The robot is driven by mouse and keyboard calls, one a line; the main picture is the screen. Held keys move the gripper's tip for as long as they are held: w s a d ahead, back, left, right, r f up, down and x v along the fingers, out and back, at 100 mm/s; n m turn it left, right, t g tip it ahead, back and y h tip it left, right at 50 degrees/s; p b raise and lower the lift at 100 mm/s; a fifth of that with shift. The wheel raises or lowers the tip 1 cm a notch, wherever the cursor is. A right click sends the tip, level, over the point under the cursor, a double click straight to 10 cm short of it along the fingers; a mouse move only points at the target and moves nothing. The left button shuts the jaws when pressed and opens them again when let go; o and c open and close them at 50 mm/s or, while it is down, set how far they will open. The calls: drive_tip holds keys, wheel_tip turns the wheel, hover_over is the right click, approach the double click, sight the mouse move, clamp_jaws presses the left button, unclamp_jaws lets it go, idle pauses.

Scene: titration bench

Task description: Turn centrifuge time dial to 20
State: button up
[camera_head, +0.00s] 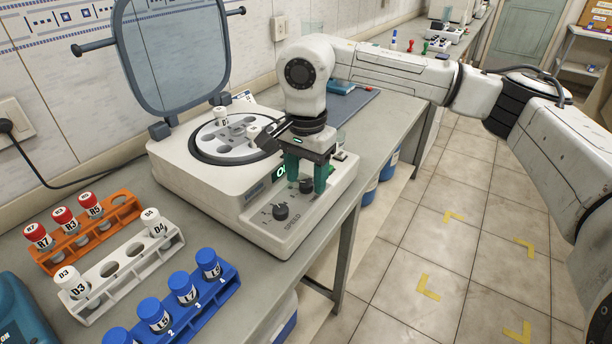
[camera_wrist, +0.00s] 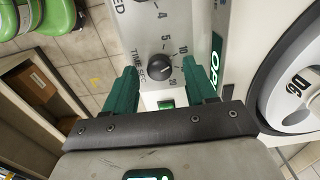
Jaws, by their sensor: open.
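The centrifuge (camera_head: 200,180) stands on the bench with its lid raised. Its black time dial (camera_head: 306,186) is on the front panel, behind the speed dial (camera_head: 281,211). In the wrist view the time dial (camera_wrist: 160,66) shows beside the label "TIME SEC", with 5, 10 and 20 around it. I cannot tell surely which mark its pointer faces. My gripper (camera_head: 306,178) points down over the panel, its green fingers apart on either side of the time dial. In the wrist view my gripper (camera_wrist: 160,76) is open, with visible gaps between dial and fingertips.
The display (camera_wrist: 215,65) and a lit green switch (camera_wrist: 166,104) are close to the fingers. The rotor (camera_head: 228,138) holds vials. The raised lid (camera_head: 172,50) stands behind. Orange (camera_head: 90,237), white (camera_head: 125,268) and blue (camera_head: 195,310) tube racks stand at the left front.

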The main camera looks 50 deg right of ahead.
drive_tip(key=shift+f, duration=0.4)
drive_tip(key=shift+c, duration=0.2)
clamp_jaws()
